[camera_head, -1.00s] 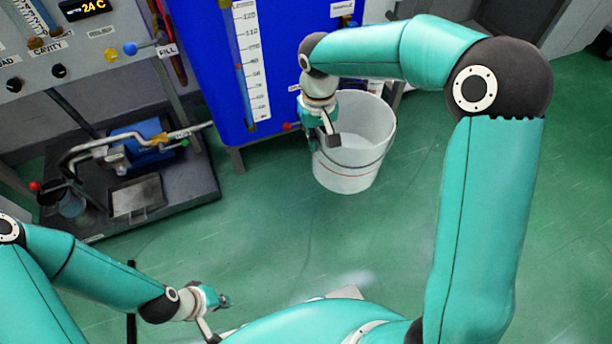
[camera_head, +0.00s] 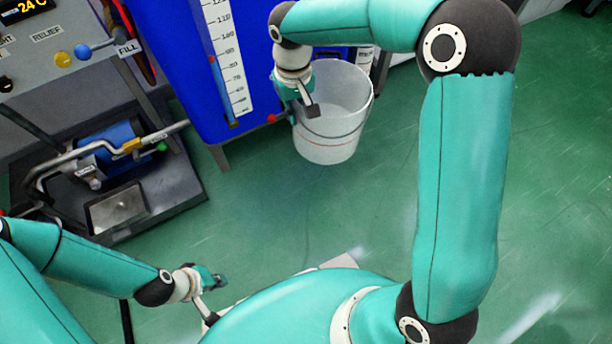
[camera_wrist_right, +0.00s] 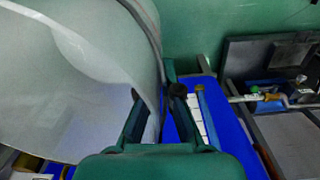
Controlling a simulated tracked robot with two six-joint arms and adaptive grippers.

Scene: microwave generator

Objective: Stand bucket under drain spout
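The white bucket (camera_head: 341,142) with a dark handle shows in the head view, beside the lower right of the blue tank (camera_head: 180,65). My right gripper (camera_head: 304,104) is at the bucket's left rim. In the right wrist view, its fingers (camera_wrist_right: 158,105) straddle the wall of the bucket (camera_wrist_right: 75,95), one inside and one outside. A red knob (camera_head: 272,118) sits low by the tank, just left of the bucket. I cannot make out the drain spout. My left gripper (camera_head: 218,280) is low at the left, away from the bucket, and too small to read.
A dark stand (camera_head: 170,195) with a blue cylinder (camera_head: 112,145) and pipes is at the left, below a grey control panel (camera_head: 60,65). A tank leg (camera_head: 218,156) reaches the floor left of the bucket. The green floor (camera_head: 300,215) in front is clear.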

